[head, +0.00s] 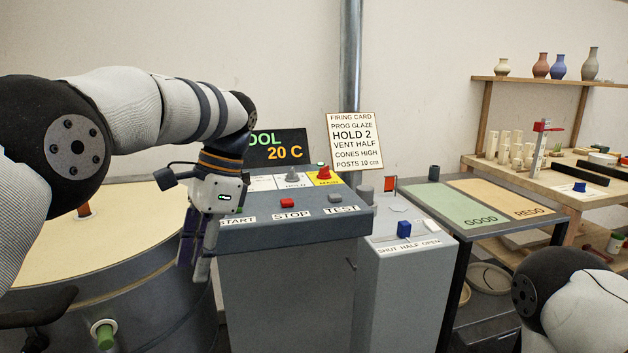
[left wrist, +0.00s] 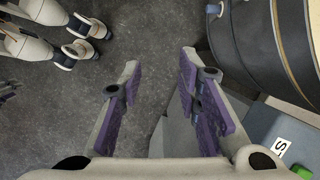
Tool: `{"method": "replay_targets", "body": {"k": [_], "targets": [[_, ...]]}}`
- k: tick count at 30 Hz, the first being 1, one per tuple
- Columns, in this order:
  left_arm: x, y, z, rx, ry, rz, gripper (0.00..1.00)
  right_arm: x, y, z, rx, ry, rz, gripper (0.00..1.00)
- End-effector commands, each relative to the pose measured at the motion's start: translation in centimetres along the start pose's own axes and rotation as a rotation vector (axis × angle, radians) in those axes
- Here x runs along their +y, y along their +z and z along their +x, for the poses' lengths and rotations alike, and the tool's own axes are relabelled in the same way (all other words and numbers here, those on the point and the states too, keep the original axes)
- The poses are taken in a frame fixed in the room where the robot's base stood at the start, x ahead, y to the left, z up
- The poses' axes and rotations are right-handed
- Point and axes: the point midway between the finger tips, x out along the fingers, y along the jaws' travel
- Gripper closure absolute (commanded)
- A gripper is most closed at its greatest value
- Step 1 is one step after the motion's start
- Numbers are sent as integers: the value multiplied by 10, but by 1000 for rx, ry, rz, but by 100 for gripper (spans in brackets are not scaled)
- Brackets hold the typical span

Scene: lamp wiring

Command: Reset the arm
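My left arm reaches in from the left in the head view. My left gripper (head: 196,254) points down between the round kiln (head: 130,285) and the front left corner of the control console (head: 285,236). In the left wrist view the purple-padded fingers of the left gripper (left wrist: 158,66) stand apart with only grey floor between them. It is open and empty. Part of my right arm shows at the lower right of the head view; its gripper is out of the picture.
The console carries START, STOP and TEST labels and a display (head: 279,149) reading 20 C. A lower grey cabinet (head: 408,285) and a table with GOOD (head: 460,205) and REDO (head: 515,198) areas stand right of it. Shelves with vases (head: 541,66) are further right.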

Motion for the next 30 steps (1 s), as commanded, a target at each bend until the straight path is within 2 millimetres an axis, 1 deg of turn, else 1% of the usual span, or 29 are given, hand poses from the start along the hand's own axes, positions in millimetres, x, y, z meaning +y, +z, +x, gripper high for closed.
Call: {"method": "replay_targets", "body": {"k": [1,2,3,4,5,6,8,9,11,12,14,15,16,17,18,19,21,22,24,25,27,30], "targets": [[-1,-11,33,6,18,-8,69,0,-1,1,1,0,0,60],[-1,-17,52,15,24,-18,69,0,-1,1,2,0,0,60],[1,-25,78,30,35,-31,69,0,-2,1,3,0,0,60],[4,-30,99,43,44,-43,69,0,-2,1,4,0,0,60],[7,-36,121,56,55,-58,69,0,-2,1,4,0,0,60],[14,-41,150,74,70,-82,69,0,-2,1,3,0,0,60],[30,-45,198,104,99,-128,69,0,-2,1,2,0,0,60],[43,-46,230,125,120,-166,69,0,-1,1,2,0,0,60],[68,-42,277,153,154,-235,69,0,-1,1,1,0,0,60],[88,-36,307,171,178,-289,69,0,-1,1,1,0,0,60],[120,-21,346,192,210,-380,69,0,-1,1,2,0,0,60],[143,-7,370,203,229,-448,69,0,-1,1,2,0,0,60],[161,5,384,208,242,-502,69,0,-1,1,2,0,0,60],[178,18,396,213,250,-556,69,0,-1,1,2,0,0,60],[200,37,409,216,258,-629,69,0,-1,1,2,0,0,60],[215,52,416,217,261,-681,69,0,-1,1,2,0,0,60],[243,82,423,217,257,-786,69,0,-1,1,3,0,0,60],[252,94,423,216,254,-823,69,0,-1,1,3,0,0,60],[267,114,422,216,242,-889,69,0,-1,1,3,0,0,60],[270,120,421,217,238,-908,69,0,-1,1,3,0,0,60],[275,128,419,218,231,-933,69,0,-1,1,3,0,0,60],[276,130,418,222,227,-941,69,0,-1,1,2,0,0,60]]}}
